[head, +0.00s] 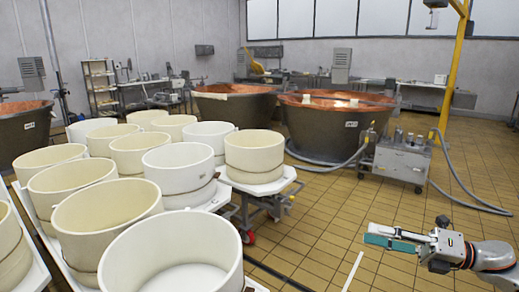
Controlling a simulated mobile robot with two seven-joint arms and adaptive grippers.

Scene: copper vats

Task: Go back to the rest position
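My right gripper (404,241) is at the lower right of the head view, with its arm coming in from the right edge. It points left, over the tiled floor. A teal strip and a pale grey strip lie along its front end. I cannot tell whether these are its fingers or something held, nor whether it is open or shut. It is apart from the vats and tubs around it. My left gripper is not in view.
Cream round tubs (108,208) stand in rows on low white-topped carts at the left. A wheeled cart (260,188) borders the aisle. Copper vats (335,125) stand behind. A grey wheeled machine (402,160) has hoses on the floor. Tiled floor (325,215) is clear between.

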